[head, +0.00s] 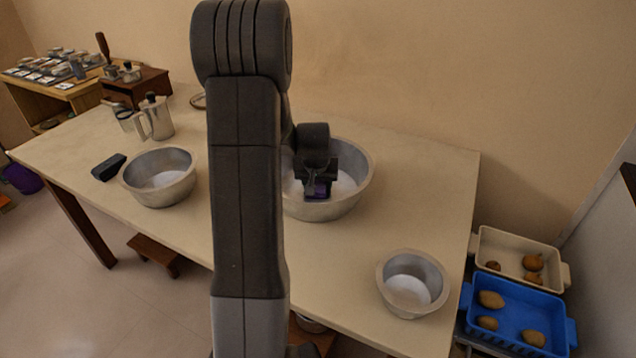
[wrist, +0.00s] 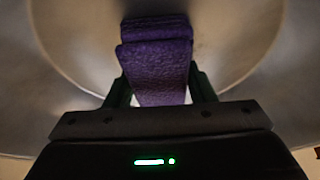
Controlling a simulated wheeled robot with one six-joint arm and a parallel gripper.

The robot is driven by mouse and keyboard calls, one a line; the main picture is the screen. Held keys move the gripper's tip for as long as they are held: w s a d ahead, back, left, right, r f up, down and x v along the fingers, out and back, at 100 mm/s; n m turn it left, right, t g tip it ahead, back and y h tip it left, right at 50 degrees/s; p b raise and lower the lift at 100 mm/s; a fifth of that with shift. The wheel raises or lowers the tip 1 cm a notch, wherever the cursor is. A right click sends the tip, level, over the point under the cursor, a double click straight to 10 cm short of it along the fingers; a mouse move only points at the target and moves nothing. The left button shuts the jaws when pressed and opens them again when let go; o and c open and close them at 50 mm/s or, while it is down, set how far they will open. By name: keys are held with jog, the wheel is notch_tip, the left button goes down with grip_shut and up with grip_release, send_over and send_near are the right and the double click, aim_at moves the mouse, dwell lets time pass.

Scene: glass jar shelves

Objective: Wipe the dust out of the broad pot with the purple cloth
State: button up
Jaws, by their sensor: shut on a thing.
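The broad metal pot (head: 352,198) stands at the middle of the table, partly hidden behind my arm. Its inner wall also fills much of the wrist view (wrist: 265,35). A pale patch (head: 345,184) shows on its floor. My gripper (head: 318,180) is inside the pot's rim, pointing down, shut on the folded purple cloth (head: 318,190). In the wrist view the cloth (wrist: 157,65) sits between both fingers, over the pot's paler floor. I cannot tell whether the cloth touches the floor.
Another metal pot (head: 150,192) stands to the left, and a smaller one (head: 412,302) near the right front edge. A dark object (head: 108,167) and a metal jug (head: 157,117) are at left. A blue crate (head: 510,318) and a cream crate (head: 512,246) stand beyond the table's right edge.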

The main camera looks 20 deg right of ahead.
jog(key=shift+s+a+b, duration=0.2)
jog(key=shift+a+b, duration=0.05)
jog(key=shift+a, duration=0.4)
jog(key=shift+s+a+b, duration=0.2)
jog(key=shift+s+a, duration=0.05)
jog(key=shift+a, duration=0.35)
jog(key=shift+s+a+b, duration=0.2)
jog(key=shift+a+b, duration=0.05)
jog(key=shift+a, duration=0.4)
jog(key=shift+s+a+b, duration=0.2)
jog(key=shift+a+b, duration=0.15)
jog(key=shift+a, duration=0.3)
jog(key=shift+s+a+b, duration=0.25)
jog(key=shift+a+b, duration=0.05)
jog(key=shift+a, duration=0.4)
jog(key=shift+s+a+b, duration=0.2)
jog(key=shift+a+b, duration=0.15)
jog(key=shift+a, duration=0.3)
jog(key=shift+w+d+r+p, duration=0.1)
jog(key=shift+w+d+p, duration=0.2)
jog(key=shift+d, duration=0.4)
jog(key=shift+w+d+p, duration=0.15)
jog(key=shift+d+p, duration=0.2)
jog(key=shift+d, duration=0.35)
jog(key=shift+w+d, duration=0.25)
jog(key=shift+d, duration=0.4)
